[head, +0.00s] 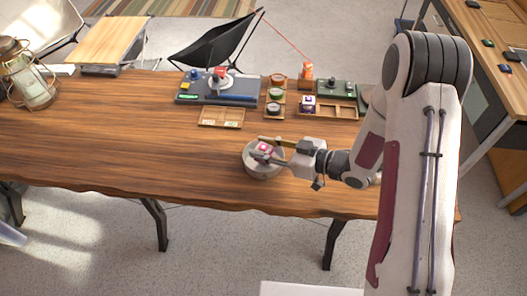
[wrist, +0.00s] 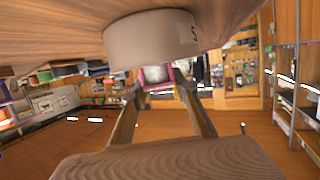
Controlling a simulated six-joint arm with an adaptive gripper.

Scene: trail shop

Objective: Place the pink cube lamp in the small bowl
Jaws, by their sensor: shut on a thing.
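The small bowl (head: 250,168), pale grey and round, stands on the wooden table near its front edge. My gripper (head: 263,148) is over it, coming in from the right, and is shut on the pink cube lamp (head: 267,147). The cube is within the bowl's outline in the head view, at or just above its opening. The wrist view, which looks inverted, shows the cube (wrist: 157,75) between the fingertips (wrist: 157,92), past the rim of the bowl (wrist: 150,38). I cannot tell whether the cube touches the bowl.
A dark board with items (head: 218,92), small boxes and an orange bottle (head: 307,70) stand farther back. A lantern (head: 32,80) stands at the far left. The table left of the bowl is clear.

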